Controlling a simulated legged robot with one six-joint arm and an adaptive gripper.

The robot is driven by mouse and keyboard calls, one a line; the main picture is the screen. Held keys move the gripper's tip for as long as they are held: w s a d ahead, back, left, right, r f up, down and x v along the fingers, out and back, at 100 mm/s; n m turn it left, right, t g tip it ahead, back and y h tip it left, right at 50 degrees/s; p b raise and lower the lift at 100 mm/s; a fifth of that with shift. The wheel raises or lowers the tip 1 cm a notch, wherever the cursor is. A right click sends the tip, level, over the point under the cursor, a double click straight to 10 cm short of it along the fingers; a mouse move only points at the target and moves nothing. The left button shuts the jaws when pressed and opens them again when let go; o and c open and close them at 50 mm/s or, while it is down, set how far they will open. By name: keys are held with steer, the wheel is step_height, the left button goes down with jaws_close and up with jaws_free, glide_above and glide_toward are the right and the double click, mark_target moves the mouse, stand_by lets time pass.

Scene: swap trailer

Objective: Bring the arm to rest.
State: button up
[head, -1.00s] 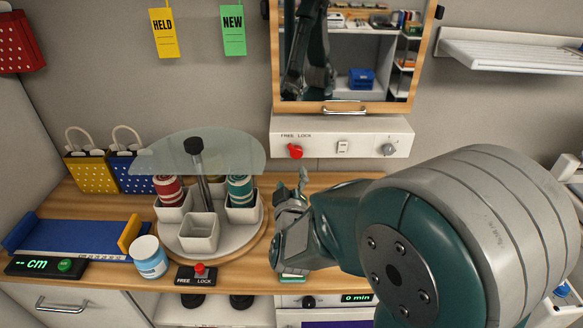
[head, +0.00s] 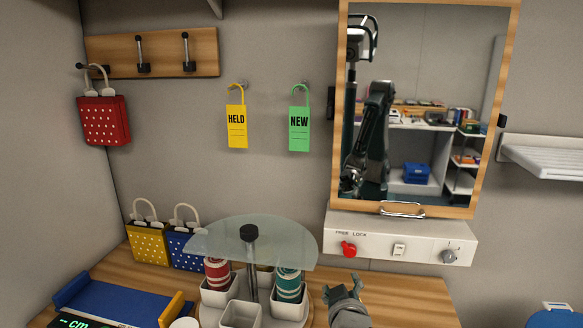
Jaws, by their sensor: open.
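My gripper (head: 345,286) shows at the bottom of the head view, right of the carousel. Its fingers point up and stand apart, with nothing between them. The rest of my arm is mostly below the picture's edge. A mirror (head: 432,62) on the wall shows a reflection of my arm, raised and folded.
A carousel with a glass top (head: 255,243) holds a red spool (head: 217,273) and a teal spool (head: 289,284) in white cups. A yellow bag (head: 148,245) and a blue bag (head: 187,250) stand behind it. A switch panel (head: 373,246) is under the mirror. The counter's right part (head: 415,293) looks clear.

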steer(key=s+d+m+g, duration=0.1)
steer(key=s+g, duration=0.2)
steer(key=s, duration=0.4)
steer(key=s+d+r+m+g, duration=0.1)
steer(key=s+d+m+g, duration=0.1)
steer(key=s, duration=0.6)
steer(key=s+d+r+m+g, duration=0.1)
steer(key=s+d+m+g, duration=0.1)
steer(key=s+g, duration=0.3)
steer(key=s, duration=0.3)
steer(key=shift+y, duration=0.4)
